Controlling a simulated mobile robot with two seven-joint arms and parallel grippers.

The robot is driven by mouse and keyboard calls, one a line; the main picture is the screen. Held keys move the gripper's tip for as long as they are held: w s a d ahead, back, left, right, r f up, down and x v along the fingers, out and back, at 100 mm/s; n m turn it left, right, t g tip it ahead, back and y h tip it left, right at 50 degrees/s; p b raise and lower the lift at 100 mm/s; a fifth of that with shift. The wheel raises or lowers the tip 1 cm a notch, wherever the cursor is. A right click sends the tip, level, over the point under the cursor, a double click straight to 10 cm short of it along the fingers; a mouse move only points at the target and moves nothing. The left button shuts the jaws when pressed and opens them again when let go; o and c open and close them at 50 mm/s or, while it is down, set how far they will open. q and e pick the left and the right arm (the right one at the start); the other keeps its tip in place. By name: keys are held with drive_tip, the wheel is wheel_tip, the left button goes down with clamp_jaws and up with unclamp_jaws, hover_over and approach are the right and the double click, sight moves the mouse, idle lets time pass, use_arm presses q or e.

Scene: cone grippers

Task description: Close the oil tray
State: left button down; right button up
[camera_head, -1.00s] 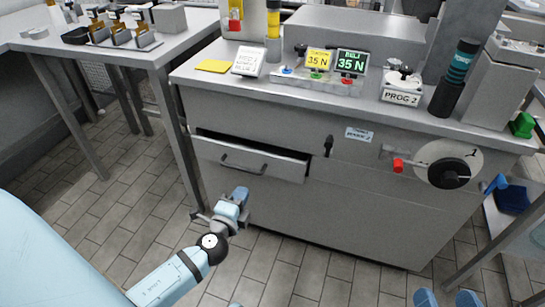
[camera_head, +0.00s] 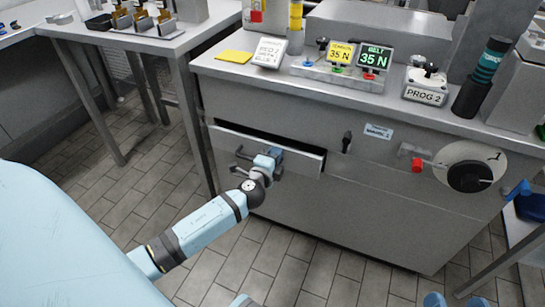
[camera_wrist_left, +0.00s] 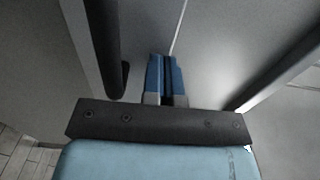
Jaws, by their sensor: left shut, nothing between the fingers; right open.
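The oil tray is a grey drawer (camera_head: 303,159) in the front of the metal machine. It stands partly open, with a dark gap along its top. Its dark bar handle (camera_head: 238,163) shows at the left of its front and appears as a dark bar in the left wrist view (camera_wrist_left: 104,45). My left gripper (camera_head: 276,154) is shut and empty, close to the drawer front beside the handle. Its blue fingertips (camera_wrist_left: 166,72) point at the grey panel; I cannot tell if they touch. My right gripper (camera_head: 451,298) shows only as two blue fingertips apart at the bottom edge.
Force displays (camera_head: 376,57) and a yellow pad (camera_head: 234,57) sit on the machine's top. A black latch (camera_head: 346,141) and a red-handled dial (camera_head: 470,176) are right of the drawer. A side table (camera_head: 195,35) stands at left. The tiled floor in front is open.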

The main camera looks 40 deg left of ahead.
sight(280, 146)
use_arm(q)
drive_tip(key=shift+w, duration=0.1)
drive_tip(key=x, duration=0.3)
drive_tip(key=shift+w, duration=0.2)
drive_tip(key=shift+w+a+r, duration=0.15)
drive_tip(key=shift+w+a, duration=0.05)
drive_tip(key=shift+w, duration=0.05)
drive_tip(key=shift+a+r, duration=0.1)
drive_tip(key=shift+r, duration=0.1)
